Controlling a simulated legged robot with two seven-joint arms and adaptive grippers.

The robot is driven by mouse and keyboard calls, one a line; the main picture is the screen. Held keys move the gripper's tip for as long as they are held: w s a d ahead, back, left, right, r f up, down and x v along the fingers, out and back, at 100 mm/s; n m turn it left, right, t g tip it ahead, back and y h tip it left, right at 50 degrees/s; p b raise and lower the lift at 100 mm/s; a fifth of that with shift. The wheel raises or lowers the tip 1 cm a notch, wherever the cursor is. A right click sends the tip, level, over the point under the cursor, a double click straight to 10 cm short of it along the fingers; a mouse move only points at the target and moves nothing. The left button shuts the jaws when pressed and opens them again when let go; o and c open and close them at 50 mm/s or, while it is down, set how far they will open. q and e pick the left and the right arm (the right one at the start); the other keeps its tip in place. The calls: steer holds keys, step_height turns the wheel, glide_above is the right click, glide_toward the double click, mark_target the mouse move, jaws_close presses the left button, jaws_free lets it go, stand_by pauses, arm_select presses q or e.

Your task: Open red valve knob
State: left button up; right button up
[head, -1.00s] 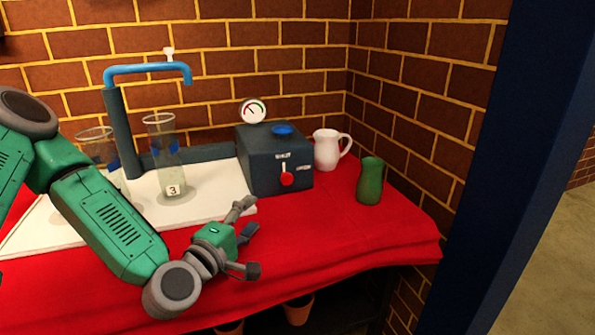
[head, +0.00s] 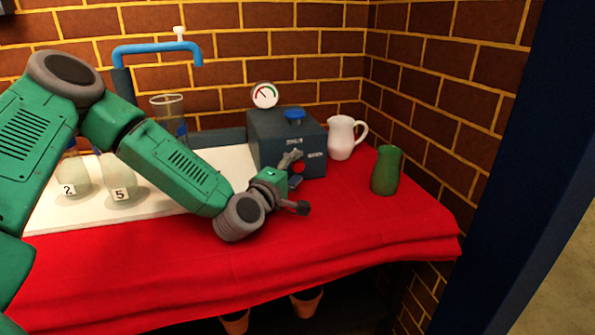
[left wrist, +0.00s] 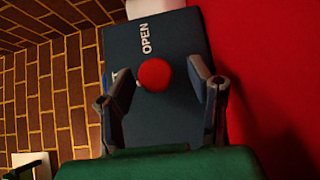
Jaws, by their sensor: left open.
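The red valve knob (left wrist: 154,73) is on the front face of a dark blue-grey box (head: 262,150), with the word OPEN beside it in the left wrist view. In the head view the knob (head: 299,167) is partly covered by my gripper. My left gripper (head: 300,182) is open, right in front of the box face. In the left wrist view its two fingers (left wrist: 163,92) stand on either side of the knob, and I cannot tell whether they touch it. A pressure gauge (head: 265,95) and a blue knob (head: 294,114) are on top of the box. My right gripper is not seen.
A white jug (head: 341,138) stands right of the box and a green jug (head: 386,171) farther right. Glass vases (head: 119,178) stand on a white board at left, near a blue pipe (head: 157,47). The red cloth (head: 350,225) is clear in front.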

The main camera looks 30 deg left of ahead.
arm_select(q)
steer(key=shift+w+d+r, duration=0.1)
steer(key=shift+w+d, duration=0.05)
steer(key=shift+w, duration=0.35)
jaws_close()
steer(key=m+g+p, duration=0.1)
steer(key=p, duration=0.2)
steer(key=m+g+p, duration=0.1)
steer(key=p, duration=0.3)
steer(key=m+g+p, duration=0.1)
steer(key=g+p, duration=0.1)
steer(key=p, duration=0.2)
steer(key=shift+s+r, duration=0.15)
steer(key=shift+r, duration=0.1)
steer(key=m+g+y+p, duration=0.1)
steer(key=m+g+p, duration=0.1)
steer(key=p, duration=0.4)
steer(key=m+g+y+p, duration=0.2)
steer(key=g+p, duration=0.1)
steer(key=p, duration=0.4)
steer(key=shift+f+m+g+p, duration=0.15)
steer(key=shift+m+g+p, duration=0.15)
steer(key=shift+g, duration=0.1)
steer(key=shift+d+f+m+g+y+p, duration=0.1)
steer(key=shift+f+m+g+y+p, duration=0.15)
steer(key=shift+m+g+y+p, duration=0.8)
steer(key=shift+n+g+p, duration=0.25)
steer(key=shift+p, duration=0.35)
